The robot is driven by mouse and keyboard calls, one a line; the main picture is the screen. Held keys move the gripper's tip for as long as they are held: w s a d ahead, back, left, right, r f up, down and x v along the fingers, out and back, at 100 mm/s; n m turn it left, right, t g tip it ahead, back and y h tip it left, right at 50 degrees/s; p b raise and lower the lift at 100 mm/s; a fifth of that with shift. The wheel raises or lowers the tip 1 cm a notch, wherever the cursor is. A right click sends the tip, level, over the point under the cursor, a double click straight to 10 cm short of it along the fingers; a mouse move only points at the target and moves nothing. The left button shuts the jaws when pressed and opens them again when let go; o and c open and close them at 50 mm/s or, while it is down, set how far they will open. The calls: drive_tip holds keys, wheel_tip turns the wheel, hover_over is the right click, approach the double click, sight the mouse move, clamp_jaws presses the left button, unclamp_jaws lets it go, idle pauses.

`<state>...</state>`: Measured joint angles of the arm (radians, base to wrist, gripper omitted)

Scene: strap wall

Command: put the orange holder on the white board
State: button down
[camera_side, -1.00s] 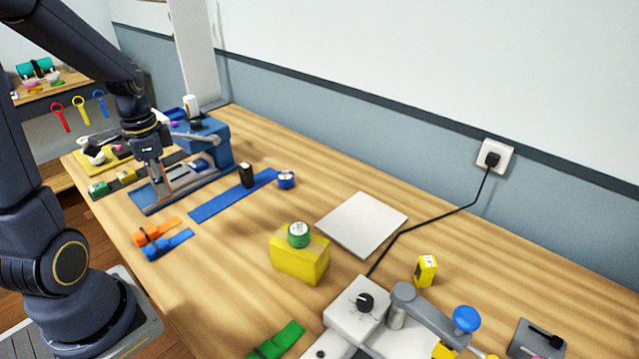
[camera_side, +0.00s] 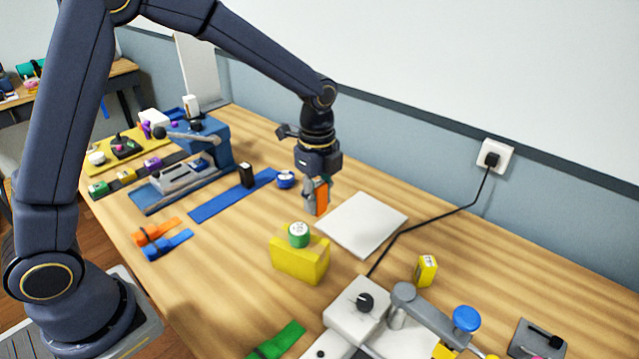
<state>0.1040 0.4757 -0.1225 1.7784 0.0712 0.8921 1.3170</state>
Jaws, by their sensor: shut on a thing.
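My gripper (camera_side: 314,198) is shut on the orange holder (camera_side: 321,195), a small upright orange piece partly covered by the fingers. It is held in the air near the left corner of the white board (camera_side: 365,226). The white board is a flat square plate lying on the wooden table, and its visible surface is bare. I cannot tell exactly how high the holder is above the table.
A yellow block (camera_side: 300,262) with a green round piece (camera_side: 299,234) on top stands in front of the board. A black cable (camera_side: 425,222) runs along the board's right side. A blue strap (camera_side: 232,195) and a blue round piece (camera_side: 286,179) lie left of my gripper.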

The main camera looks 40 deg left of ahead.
drive_tip(key=w+d+f, duration=0.1)
drive_tip(key=w+f, duration=0.3)
drive_tip(key=w, duration=0.3)
hover_over(355, 227)
drive_tip(key=f, duration=0.4)
drive_tip(key=shift+s+f, duration=0.25)
drive_tip(key=shift+f, duration=0.05)
drive_tip(key=shift+w+f, duration=0.2)
drive_tip(key=shift+f, duration=1.55)
drive_tip(key=c, duration=0.8)
unclamp_jaws()
drive_tip(key=shift+f, duration=0.15)
drive_tip(key=shift+c, duration=0.2)
